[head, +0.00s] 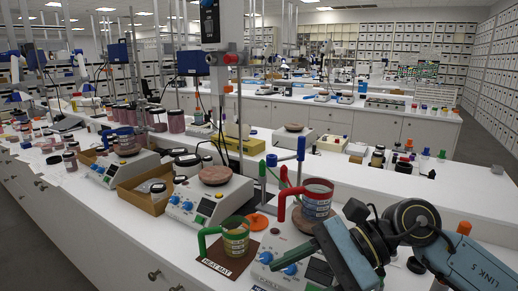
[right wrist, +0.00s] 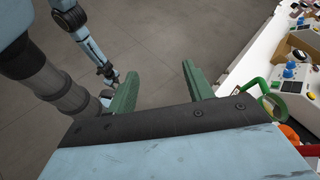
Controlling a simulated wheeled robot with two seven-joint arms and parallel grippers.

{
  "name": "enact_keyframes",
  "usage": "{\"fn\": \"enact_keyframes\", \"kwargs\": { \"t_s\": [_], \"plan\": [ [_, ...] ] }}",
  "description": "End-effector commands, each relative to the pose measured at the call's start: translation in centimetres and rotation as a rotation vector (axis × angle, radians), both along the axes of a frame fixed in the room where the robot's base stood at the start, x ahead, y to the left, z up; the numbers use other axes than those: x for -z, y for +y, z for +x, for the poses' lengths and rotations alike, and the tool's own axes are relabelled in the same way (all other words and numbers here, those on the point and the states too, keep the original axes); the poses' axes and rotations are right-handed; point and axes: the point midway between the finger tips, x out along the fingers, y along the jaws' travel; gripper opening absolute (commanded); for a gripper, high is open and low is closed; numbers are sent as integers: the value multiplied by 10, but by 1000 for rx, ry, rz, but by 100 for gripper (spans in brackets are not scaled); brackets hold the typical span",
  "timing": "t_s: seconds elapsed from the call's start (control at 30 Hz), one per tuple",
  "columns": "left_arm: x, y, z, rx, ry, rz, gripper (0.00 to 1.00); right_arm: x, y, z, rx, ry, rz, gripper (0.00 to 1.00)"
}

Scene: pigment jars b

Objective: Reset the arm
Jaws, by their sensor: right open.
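My right arm enters the head view at the lower right, its blue hand (head: 345,255) low over the front edge of the bench. In the right wrist view my right gripper (right wrist: 160,82) is open, its two green fingers apart with only grey floor between them. A green-handled jar (head: 235,240) stands on the brown heat mat (head: 218,268), left of the hand. A red-handled jar (head: 317,197) stands upright behind the hand on a stirrer unit. My left gripper is outside the head view; a blue arm with a small, indistinct end (right wrist: 108,72) shows in the right wrist view.
A hotplate with a round brown top (head: 214,175) stands left of the jars, beside a cardboard box (head: 145,192). An orange disc (head: 257,221) lies behind the green-handled jar. Bottles (head: 405,165) stand on the bench behind. Floor beside the bench is clear.

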Motion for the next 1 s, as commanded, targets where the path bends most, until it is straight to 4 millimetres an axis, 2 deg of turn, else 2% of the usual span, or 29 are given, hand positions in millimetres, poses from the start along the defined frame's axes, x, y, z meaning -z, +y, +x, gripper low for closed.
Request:
{"fn": "enact_keyframes", "kwargs": {
  "t_s": [0.03, 0.1, 0.2, 0.33, 0.47, 0.57, 0.67, 0.77, 0.87, 0.9, 1.0],
  "plan": [
    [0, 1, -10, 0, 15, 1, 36, -11, 16, -6, 43, 93, 130, 51],
    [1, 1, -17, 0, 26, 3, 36, -32, 29, -8, 116, 230, 305, 51],
    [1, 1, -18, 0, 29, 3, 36, -60, 35, -2, 226, 450, 542, 51],
    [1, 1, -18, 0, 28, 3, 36, -83, 21, 17, 376, 766, 834, 51],
    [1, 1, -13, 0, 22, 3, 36, -84, -10, 44, 537, 1107, 1110, 51],
    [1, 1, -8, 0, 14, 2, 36, -64, -42, 64, 671, 1378, 1311, 51],
    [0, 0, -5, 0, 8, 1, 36, -29, -75, 76, 814, 1650, 1504, 51],
    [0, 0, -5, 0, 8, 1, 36, 19, -106, 76, 970, 1918, 1691, 51],
    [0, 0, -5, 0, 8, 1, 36, 76, -132, 62, 1147, 2172, 1873, 51],
    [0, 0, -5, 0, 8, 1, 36, 100, -141, 51, -1158, -2145, -1837, 51],
    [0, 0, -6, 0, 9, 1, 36, 155, -157, 16, -1094, -1898, -1614, 51]
  ]
}}
